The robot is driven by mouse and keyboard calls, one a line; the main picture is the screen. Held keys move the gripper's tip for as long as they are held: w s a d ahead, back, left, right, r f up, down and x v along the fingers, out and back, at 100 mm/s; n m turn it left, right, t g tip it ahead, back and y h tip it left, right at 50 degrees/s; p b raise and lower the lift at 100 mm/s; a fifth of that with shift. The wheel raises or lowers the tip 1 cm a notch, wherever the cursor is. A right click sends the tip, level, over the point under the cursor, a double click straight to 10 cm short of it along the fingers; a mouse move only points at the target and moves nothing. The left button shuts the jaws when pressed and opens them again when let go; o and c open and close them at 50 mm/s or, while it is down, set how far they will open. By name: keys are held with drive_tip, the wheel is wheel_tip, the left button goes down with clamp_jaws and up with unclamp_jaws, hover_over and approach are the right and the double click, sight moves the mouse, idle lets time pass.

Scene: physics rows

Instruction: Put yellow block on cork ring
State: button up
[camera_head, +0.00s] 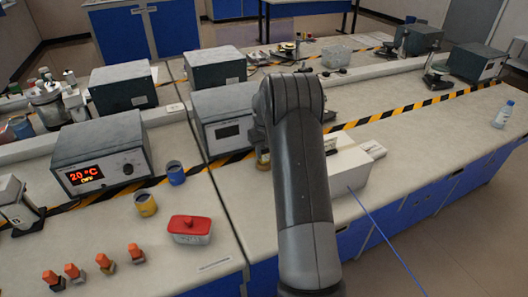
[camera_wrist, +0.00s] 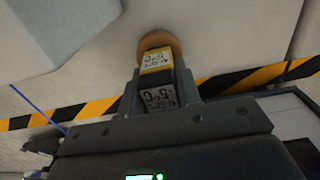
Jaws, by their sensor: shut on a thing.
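The yellow block (camera_wrist: 156,59), with a dark printed label on its face, is between the fingers of my gripper (camera_wrist: 158,84) in the wrist view. My gripper is shut on it. The round brown cork ring (camera_wrist: 160,40) shows just beyond the block, partly covered by it. The block overlaps the ring's near edge in this view; I cannot tell whether they touch. In the head view my arm hides the gripper and most of this spot. A small brownish-yellow bit (camera_head: 263,160) shows at the arm's left edge; I cannot tell which thing it is.
A grey instrument box (camera_head: 222,118) stands left of my arm and a white box (camera_head: 347,168) right of it. Yellow-black tape (camera_head: 405,113) crosses the bench. A red-lidded tub (camera_head: 190,229), two cups (camera_head: 146,204) and several orange-topped pieces (camera_head: 105,263) stand at front left. The right bench is mostly clear.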

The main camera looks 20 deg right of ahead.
drive_tip(key=shift+f, duration=0.1)
drive_tip(key=o, duration=1)
